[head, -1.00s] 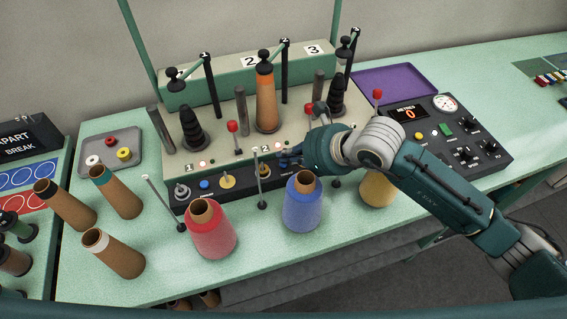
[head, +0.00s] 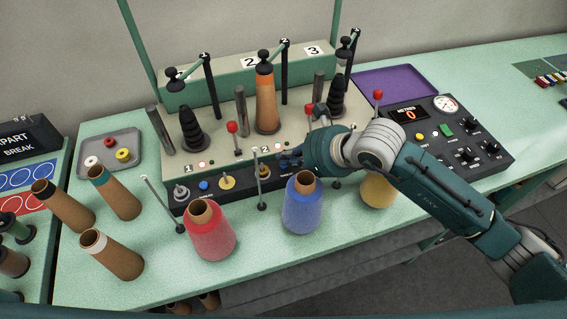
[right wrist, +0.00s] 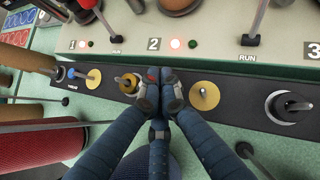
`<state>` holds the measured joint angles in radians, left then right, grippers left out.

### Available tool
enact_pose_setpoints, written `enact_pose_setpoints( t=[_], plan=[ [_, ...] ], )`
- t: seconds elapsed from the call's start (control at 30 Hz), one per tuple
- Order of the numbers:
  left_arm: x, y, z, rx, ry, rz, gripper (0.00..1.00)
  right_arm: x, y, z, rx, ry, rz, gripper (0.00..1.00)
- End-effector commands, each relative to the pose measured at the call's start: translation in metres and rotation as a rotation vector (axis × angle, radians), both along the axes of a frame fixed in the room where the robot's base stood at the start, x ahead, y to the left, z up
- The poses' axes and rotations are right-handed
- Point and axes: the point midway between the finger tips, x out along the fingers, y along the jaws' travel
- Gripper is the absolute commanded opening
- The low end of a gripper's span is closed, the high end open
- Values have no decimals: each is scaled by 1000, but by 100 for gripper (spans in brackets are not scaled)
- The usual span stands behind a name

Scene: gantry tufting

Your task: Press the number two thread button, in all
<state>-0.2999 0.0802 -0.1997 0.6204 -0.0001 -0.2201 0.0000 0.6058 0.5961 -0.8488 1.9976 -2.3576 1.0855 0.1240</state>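The number two station has a printed "2" (right wrist: 154,44) on the beige panel, with a red lit lamp (right wrist: 175,43) and a green lamp (right wrist: 193,43) beside it. Below it runs a dark strip (head: 222,190) with tension discs and buttons. The blue button of station one (head: 203,184) is in plain sight. The station two thread button is not visible; my fingers cover that stretch of strip. My right gripper (right wrist: 160,88) has its fingertips close together at the strip, right of a gold disc (right wrist: 128,83). I cannot tell whether they touch. A small red spot shows by the tips. My left gripper is out of view.
Red (head: 211,235), blue (head: 302,208) and yellow (head: 378,190) cones stand in front of the strip. Thin posts (head: 262,185) rise between them. Red-knobbed levers (head: 232,128) stand on the panel. A control box (head: 450,130) is at the right.

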Motion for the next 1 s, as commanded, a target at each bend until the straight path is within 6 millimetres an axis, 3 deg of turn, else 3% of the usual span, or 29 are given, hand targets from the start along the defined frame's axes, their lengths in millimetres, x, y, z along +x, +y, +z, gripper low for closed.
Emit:
enact_pose_setpoints(
  t=[0.53, 1.0],
  plan=[
    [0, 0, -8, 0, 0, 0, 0, -4, -1, -16, -12, 15, 3, 0],
    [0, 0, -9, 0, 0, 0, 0, -4, -3, -18, -15, 17, 2, 0]
  ],
)
